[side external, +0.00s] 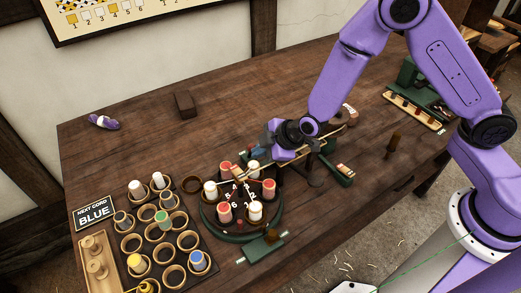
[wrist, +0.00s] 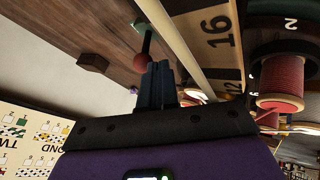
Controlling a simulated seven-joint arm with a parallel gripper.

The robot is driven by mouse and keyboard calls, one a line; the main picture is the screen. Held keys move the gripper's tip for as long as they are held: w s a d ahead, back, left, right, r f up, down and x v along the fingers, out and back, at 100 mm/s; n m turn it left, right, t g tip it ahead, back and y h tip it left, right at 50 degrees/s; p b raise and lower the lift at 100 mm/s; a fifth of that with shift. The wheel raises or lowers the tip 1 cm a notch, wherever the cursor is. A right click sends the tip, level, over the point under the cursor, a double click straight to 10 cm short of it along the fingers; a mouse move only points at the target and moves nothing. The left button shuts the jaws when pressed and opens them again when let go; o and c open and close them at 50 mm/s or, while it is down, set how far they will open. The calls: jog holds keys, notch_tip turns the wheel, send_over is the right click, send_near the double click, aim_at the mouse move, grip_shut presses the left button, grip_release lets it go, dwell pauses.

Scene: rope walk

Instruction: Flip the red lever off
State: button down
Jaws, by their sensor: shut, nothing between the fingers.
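In the wrist view a lever with a red ball knob (wrist: 141,61) stands just beyond my fingertips on a thin dark stem with a green base. My gripper (wrist: 158,68) is shut and empty, its dark fingers pointing at the knob. The fingers overlap the knob's edge in the picture; I cannot tell whether they touch it. In the side external view my gripper (side external: 265,139) is low over the table behind the round spool stand, and the lever cannot be made out clearly there.
A green round stand (side external: 240,233) with red and white spools is close in front of my gripper. A numbered wooden ruler (wrist: 212,35) runs beside the fingers. A rack of wooden cups (side external: 131,243) and a sign reading BLUE (side external: 94,213) are at left. The table's back is mostly clear.

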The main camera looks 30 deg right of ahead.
aim_at(249, 146)
jog(key=shift+w+r+g, duration=0.35)
jog(key=shift+w+g, duration=0.25)
dwell(0.7)
jog(key=shift+w+r+g, duration=0.1)
jog(key=shift+w+g, duration=0.1)
jog(key=shift+g, duration=0.4)
jog(key=shift+w+r+m+g, duration=0.15)
jog(key=shift+w+m+g, duration=0.2)
jog(key=shift+g, duration=0.35)
jog(key=shift+w+r, duration=0.2)
jog(key=shift+w, duration=0.4)
jog(key=shift+w+r+m+g, duration=0.15)
jog(key=shift+w+m+g, duration=0.1)
jog(key=shift+w+g, duration=1.05)
jog(key=shift+w, duration=0.3)
